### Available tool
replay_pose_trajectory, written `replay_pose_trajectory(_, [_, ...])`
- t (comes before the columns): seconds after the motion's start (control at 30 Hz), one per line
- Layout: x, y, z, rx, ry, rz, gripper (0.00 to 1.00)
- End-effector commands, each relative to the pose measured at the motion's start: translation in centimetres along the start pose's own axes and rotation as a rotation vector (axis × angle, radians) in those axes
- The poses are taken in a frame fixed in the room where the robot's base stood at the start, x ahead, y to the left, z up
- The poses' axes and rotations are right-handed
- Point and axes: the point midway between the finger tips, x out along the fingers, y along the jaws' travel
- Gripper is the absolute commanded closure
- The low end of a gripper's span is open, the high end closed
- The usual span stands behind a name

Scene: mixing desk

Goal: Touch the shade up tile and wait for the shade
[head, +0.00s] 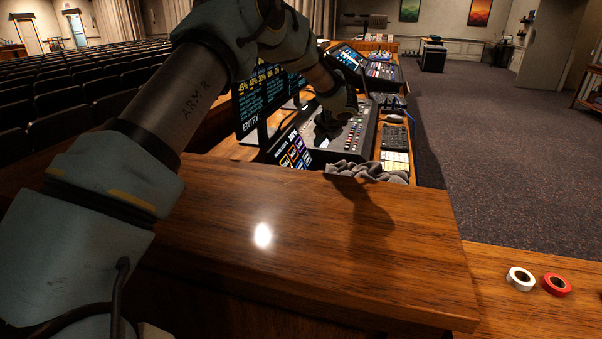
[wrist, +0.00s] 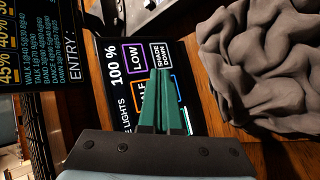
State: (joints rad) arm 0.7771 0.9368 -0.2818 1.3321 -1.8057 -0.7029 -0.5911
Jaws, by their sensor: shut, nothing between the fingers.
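The touch panel (wrist: 112,50) shows "100 %" and outlined tiles in the wrist view. I can read a purple LOW tile (wrist: 133,56) and a white SHADE DOWN tile (wrist: 161,54); an orange-edged tile is partly covered. No shade up label is readable; my fingers hide part of the panel. My gripper (wrist: 162,74) has green fingers, shut and empty, over the panel with tips just below SHADE DOWN. I cannot tell whether they touch the glass. In the head view the panel (head: 291,152) stands tilted on the desk, below my dark gripper (head: 322,139).
A crumpled grey cloth (wrist: 262,75) lies right beside the panel. A monitor (head: 262,95) with yellow and blue text stands behind it. The wooden top (head: 300,230) in front is clear.

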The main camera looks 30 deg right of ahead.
Motion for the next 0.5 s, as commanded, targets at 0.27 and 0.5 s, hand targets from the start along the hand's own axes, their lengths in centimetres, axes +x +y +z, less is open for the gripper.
replay_pose_trajectory(0.27, [0.7,-6.2,0.9,-0.172,0.096,-0.072,1.0])
replay_pose_trajectory(0.5, [0.7,-6.9,0.9,-0.19,0.109,-0.08,1.0])
